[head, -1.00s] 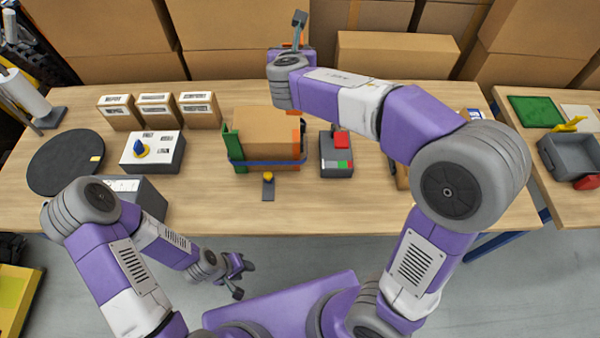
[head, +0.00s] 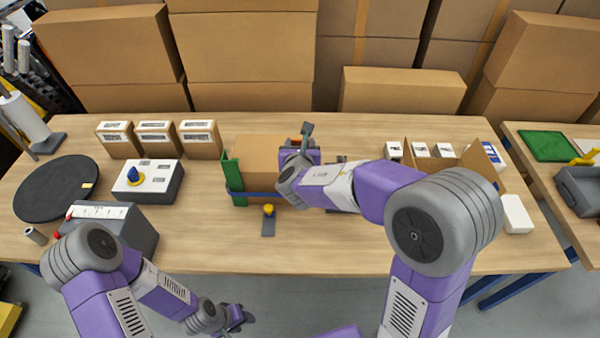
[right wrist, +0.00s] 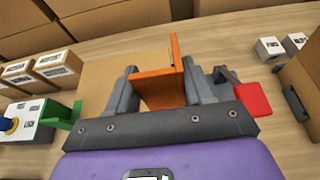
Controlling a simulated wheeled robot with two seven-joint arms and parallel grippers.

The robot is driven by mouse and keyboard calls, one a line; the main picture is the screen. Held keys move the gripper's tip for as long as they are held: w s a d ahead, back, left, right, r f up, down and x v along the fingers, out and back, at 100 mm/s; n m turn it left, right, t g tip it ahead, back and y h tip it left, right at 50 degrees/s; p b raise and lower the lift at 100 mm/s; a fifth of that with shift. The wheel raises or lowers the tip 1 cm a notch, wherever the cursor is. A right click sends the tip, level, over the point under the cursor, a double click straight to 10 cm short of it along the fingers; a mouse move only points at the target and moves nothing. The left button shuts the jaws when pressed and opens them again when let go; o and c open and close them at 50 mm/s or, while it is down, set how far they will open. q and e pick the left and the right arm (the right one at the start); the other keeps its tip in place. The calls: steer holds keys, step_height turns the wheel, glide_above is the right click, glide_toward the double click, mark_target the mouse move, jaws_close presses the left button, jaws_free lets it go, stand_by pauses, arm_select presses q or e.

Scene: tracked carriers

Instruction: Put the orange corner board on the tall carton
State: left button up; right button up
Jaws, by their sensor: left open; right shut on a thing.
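The tall carton (head: 262,152) stands mid-table, with a green corner board (head: 229,172) at its left edge and a blue strap (head: 258,195) across its front. My right gripper (head: 308,145) is at the carton's right side. In the right wrist view it is shut on the orange corner board (right wrist: 160,90), which sits upright between its fingers beside the carton top (right wrist: 105,85). Whether the board touches the carton I cannot tell. My left gripper (head: 238,318) is open and empty, low in front of the table.
A yellow-knobbed buckle (head: 268,212) lies before the carton. A box with a blue knob (head: 148,180), small labelled cartons (head: 157,138) and a black turntable (head: 52,188) are left. A red-topped device (right wrist: 253,100) and an open carton (head: 455,155) are right.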

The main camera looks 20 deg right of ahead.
step_height(320, 180, down, 8)
steer(key=shift+r+b, duration=0.1)
steer(key=shift+b, duration=1.15)
steer(key=shift+f, duration=0.2)
steer(key=o, duration=1.3)
steer(key=shift+r, duration=0.1)
